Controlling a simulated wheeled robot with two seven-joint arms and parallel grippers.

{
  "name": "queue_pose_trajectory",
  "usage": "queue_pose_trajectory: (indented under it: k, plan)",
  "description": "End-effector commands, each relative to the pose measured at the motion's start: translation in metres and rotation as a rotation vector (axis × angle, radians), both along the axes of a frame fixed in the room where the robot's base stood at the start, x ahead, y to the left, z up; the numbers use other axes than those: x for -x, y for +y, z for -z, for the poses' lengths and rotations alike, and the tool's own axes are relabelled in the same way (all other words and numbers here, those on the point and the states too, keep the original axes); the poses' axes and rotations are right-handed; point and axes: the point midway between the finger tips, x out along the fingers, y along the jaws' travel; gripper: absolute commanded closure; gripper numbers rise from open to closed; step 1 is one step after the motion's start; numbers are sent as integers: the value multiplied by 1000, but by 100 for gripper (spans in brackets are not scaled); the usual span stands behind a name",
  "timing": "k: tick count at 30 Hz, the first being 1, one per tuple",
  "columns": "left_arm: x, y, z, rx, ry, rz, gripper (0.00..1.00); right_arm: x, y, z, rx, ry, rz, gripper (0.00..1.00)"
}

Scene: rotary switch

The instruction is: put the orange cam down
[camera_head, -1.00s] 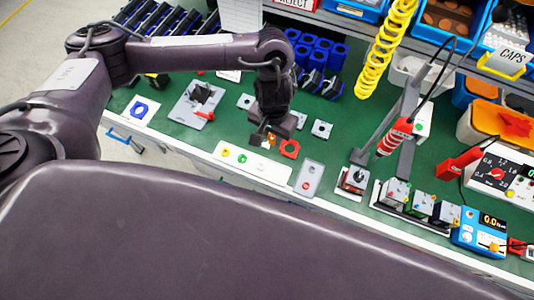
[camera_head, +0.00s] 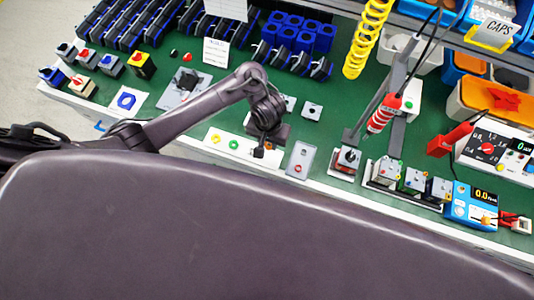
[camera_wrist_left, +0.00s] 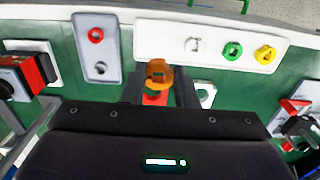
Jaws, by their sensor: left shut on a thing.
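The orange cam (camera_wrist_left: 159,74) is held upright between the fingertips of my left gripper (camera_wrist_left: 160,82) in the left wrist view. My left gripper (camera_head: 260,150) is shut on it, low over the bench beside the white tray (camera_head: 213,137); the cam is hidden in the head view. The tray (camera_wrist_left: 150,40) carries a green cam (camera_wrist_left: 232,50), a yellow cam (camera_wrist_left: 265,54) and an empty outlined spot (camera_wrist_left: 192,45). A red piece (camera_wrist_left: 154,98) shows just below the orange cam. I cannot tell whether the cam touches anything. My right gripper is not in view.
A grey plate with a red ring (camera_wrist_left: 96,36) lies beside the tray. In the head view, a tilted stand with a red tool (camera_head: 383,112) and switch blocks (camera_head: 388,171) are to the right. A blue ring on a white card (camera_head: 126,100) is left.

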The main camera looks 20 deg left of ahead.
Motion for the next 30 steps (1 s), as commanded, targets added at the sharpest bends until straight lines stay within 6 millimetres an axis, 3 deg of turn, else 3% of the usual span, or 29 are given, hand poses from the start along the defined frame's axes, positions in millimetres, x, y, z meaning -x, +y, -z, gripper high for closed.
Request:
queue_pose_trajectory:
  k: [2,3,6,13,21,30]
  plan:
    - [6,2,16,1,17,-9,100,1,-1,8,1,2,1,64]
    - [4,3,29,-3,12,-5,100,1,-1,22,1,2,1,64]
    - [2,3,43,-4,9,-3,100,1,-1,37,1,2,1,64]
    - [2,3,57,-5,8,-2,100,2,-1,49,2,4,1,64]
    - [2,4,93,-6,9,-3,100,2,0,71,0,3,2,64]
    - [2,3,95,-4,7,-4,100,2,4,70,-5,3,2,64]
